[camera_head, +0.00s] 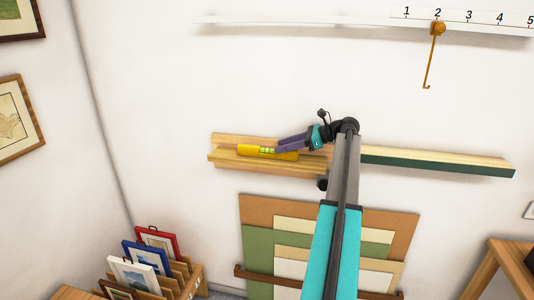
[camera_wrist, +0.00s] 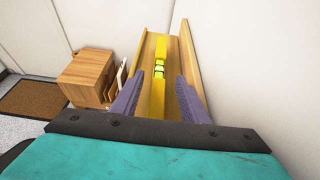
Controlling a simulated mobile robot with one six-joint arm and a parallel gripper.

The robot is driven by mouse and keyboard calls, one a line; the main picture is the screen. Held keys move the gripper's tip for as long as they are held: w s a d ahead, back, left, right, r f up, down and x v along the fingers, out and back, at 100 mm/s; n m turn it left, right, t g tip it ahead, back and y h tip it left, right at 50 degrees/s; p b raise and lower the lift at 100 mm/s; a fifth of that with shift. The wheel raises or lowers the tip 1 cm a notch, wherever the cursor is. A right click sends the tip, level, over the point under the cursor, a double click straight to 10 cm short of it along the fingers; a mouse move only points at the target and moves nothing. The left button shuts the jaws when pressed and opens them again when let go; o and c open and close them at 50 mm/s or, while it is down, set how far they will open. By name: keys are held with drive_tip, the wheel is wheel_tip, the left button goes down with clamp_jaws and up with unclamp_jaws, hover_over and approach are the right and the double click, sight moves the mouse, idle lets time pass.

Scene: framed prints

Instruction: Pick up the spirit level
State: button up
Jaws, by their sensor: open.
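The spirit level (camera_head: 252,150) is a yellow bar with bright green vials. It lies on a wooden wall ledge (camera_head: 225,160), left of the arm in the head view. In the wrist view the level (camera_wrist: 158,100) runs lengthwise away from me along the ledge (camera_wrist: 193,50). My gripper (camera_head: 280,146) has purple fingers and reaches in from the right over the ledge. In the wrist view my gripper (camera_wrist: 158,88) is open, with a finger on each side of the level's near part. I cannot tell whether the fingers touch it. My arm's wrist hides the ledge's right part.
A green-fronted shelf (camera_head: 440,164) continues right. Leaning boards (camera_head: 257,212) stand below. A wooden rack with small framed prints (camera_head: 157,240) is at lower left. A numbered rail (camera_head: 350,22) with a hanging orange hook (camera_head: 430,60) is above. The wall is close behind the ledge.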

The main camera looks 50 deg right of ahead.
sight(272, 148)
drive_tip(key=shift+w+a, duration=0.1)
drive_tip(key=p+x, duration=0.1)
drive_tip(key=x, duration=0.2)
drive_tip(key=shift+w+a+p, duration=0.15)
drive_tip(key=shift+w+p, duration=0.05)
drive_tip(key=shift+p, duration=0.2)
drive_tip(key=shift+w+a+f, duration=0.3)
drive_tip(key=shift+w+f, duration=0.1)
drive_tip(key=shift+w, duration=0.15)
clamp_jaws()
